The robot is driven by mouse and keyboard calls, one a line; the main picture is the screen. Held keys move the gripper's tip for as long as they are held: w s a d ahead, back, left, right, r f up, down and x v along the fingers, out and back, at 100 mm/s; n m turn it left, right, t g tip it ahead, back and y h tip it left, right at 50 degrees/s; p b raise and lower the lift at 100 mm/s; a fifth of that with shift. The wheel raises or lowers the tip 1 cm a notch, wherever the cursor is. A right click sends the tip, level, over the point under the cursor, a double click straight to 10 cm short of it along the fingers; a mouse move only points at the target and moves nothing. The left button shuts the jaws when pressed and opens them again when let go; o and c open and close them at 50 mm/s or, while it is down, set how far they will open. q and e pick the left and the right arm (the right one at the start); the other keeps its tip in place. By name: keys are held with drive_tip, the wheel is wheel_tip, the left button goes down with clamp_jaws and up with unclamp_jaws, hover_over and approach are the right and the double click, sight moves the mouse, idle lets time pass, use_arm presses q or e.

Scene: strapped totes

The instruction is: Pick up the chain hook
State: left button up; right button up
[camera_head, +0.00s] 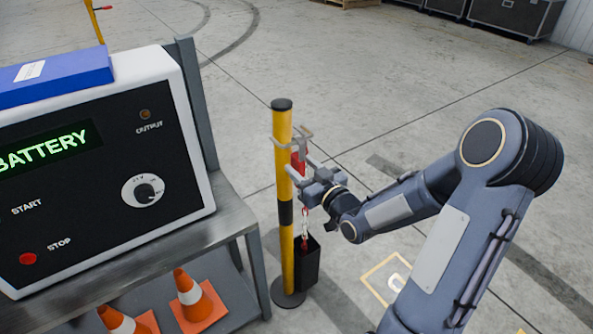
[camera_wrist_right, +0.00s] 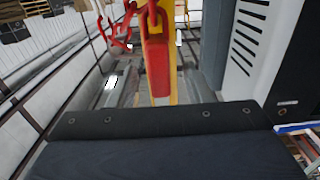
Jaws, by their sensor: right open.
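The chain hook, a red piece (camera_head: 299,160), hangs near the top of a yellow and black post (camera_head: 284,180) in the head view. A red and white chain (camera_head: 304,228) hangs below it. My right gripper (camera_head: 303,176) is beside the post at the red piece, with its jaws open. In the right wrist view the red piece (camera_wrist_right: 158,68) is in front of the yellow post (camera_wrist_right: 173,92), with red chain links (camera_wrist_right: 157,17) at its top. My gripper partly hides the hook in the head view; contact cannot be told. My left gripper is not in view.
A black box (camera_head: 308,264) is low on the post. A battery unit (camera_head: 110,165) stands on a grey metal bench (camera_head: 150,250) at left, with orange cones (camera_head: 196,303) below. A grey bracket (camera_head: 291,137) sticks out from the post. The floor behind is open.

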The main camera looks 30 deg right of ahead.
drive_tip(key=shift+w, duration=1.1)
clamp_jaws()
